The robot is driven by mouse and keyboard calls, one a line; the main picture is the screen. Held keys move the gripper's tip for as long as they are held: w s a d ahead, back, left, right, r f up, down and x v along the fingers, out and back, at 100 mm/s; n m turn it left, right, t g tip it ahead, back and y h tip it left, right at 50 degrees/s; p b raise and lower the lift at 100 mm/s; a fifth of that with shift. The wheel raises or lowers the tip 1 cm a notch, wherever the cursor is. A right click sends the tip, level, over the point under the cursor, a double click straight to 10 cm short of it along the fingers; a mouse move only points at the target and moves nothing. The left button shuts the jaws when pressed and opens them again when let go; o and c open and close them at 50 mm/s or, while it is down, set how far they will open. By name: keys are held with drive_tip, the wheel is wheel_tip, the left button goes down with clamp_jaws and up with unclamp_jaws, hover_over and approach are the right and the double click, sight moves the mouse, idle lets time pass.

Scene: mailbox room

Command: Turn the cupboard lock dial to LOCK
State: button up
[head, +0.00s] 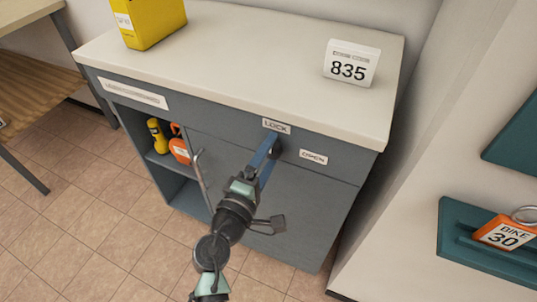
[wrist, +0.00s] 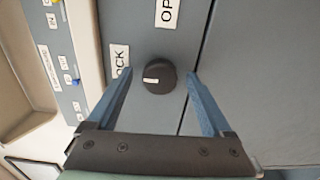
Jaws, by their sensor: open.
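The black lock dial (wrist: 160,76) is on the front of the grey-blue cupboard (head: 310,188). Its white mark points left in the wrist view, towards the LOCK label (wrist: 120,58), which my finger partly covers. The OPEN label (wrist: 169,12) is at the top of that view. In the head view the LOCK label (head: 276,126) is above the dial and the OPEN label (head: 313,157) is to its right. My gripper (wrist: 160,72) is open, with its blue fingers on either side of the dial and a visible gap at each side. My gripper (head: 268,150) partly hides the dial in the head view.
The left compartment holds a yellow item (head: 157,135) and an orange item (head: 179,146). A yellow box (head: 150,22) and an 835 sign (head: 350,64) stand on top. Teal shelves (head: 460,245) are at right.

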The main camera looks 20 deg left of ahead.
drive_tip(key=s, duration=1.3)
drive_tip(key=shift+a, duration=0.25)
drive_tip(key=shift+w, duration=0.15)
drive_tip(key=w+d+r+m+t+h, duration=0.1)
drive_tip(key=w+d+r+m, duration=0.25)
drive_tip(key=r, duration=0.55)
drive_tip(key=w+d+r+m+t, duration=0.1)
drive_tip(key=w+d+r+m, duration=0.2)
drive_tip(key=r+m, duration=0.35)
drive_tip(key=w+d+r+m+t+h, duration=0.1)
drive_tip(key=w+d+r+m, duration=0.25)
drive_tip(key=r, duration=0.65)
drive_tip(key=s+d+r+m+t+y, duration=0.15)
drive_tip(key=s+r, duration=0.25)
drive_tip(key=r, duration=0.4)
drive_tip(key=s+d+r+m+t, duration=0.2)
drive_tip(key=s+d+r+t, duration=0.1)
drive_tip(key=r, duration=0.5)
drive_tip(key=s+d+r+m+t+y, duration=0.1)
drive_tip(key=s+d+r+t, duration=0.2)
drive_tip(key=r, duration=0.6)
wheel_tip(320, 180, up, 22)
drive_tip(key=a+g+p, duration=0.1)
drive_tip(key=p, duration=2.1)
drive_tip(key=shift+f+p, duration=0.25)
drive_tip(key=shift+p, duration=0.05)
drive_tip(key=shift+w, duration=0.1)
